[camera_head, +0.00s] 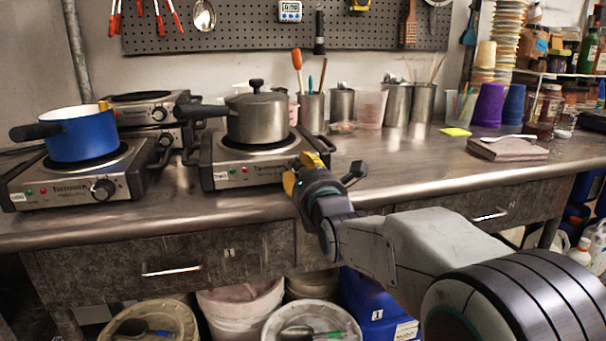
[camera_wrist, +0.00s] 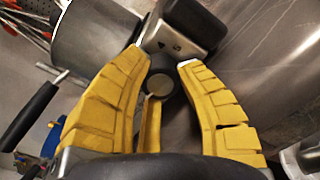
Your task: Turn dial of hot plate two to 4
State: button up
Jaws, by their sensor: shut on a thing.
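Hot plate two (camera_head: 235,175), labelled TWO, stands on the metal counter with a lidded steel pot (camera_head: 258,118) on it. My gripper (camera_head: 300,172) is at the right end of its front panel and hides the dial in the head view. In the wrist view the dark round dial (camera_wrist: 160,82) sits between the yellow fingers of my gripper (camera_wrist: 163,66), which are shut on it. The hot plate's metal front (camera_wrist: 176,42) is just beyond. The dial's pointer and numbers cannot be read.
Hot plate one (camera_head: 60,191) with a blue pot (camera_head: 82,137) stands to the left, its dial (camera_head: 103,189) facing front. Another hot plate (camera_head: 145,112) is behind. The pot handle (camera_head: 202,112) sticks out left.

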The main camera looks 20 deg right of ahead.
jog(key=shift+f, duration=0.1)
jog(key=o, duration=1.2)
jog(key=shift+w, duration=0.1)
jog(key=s, duration=1.2)
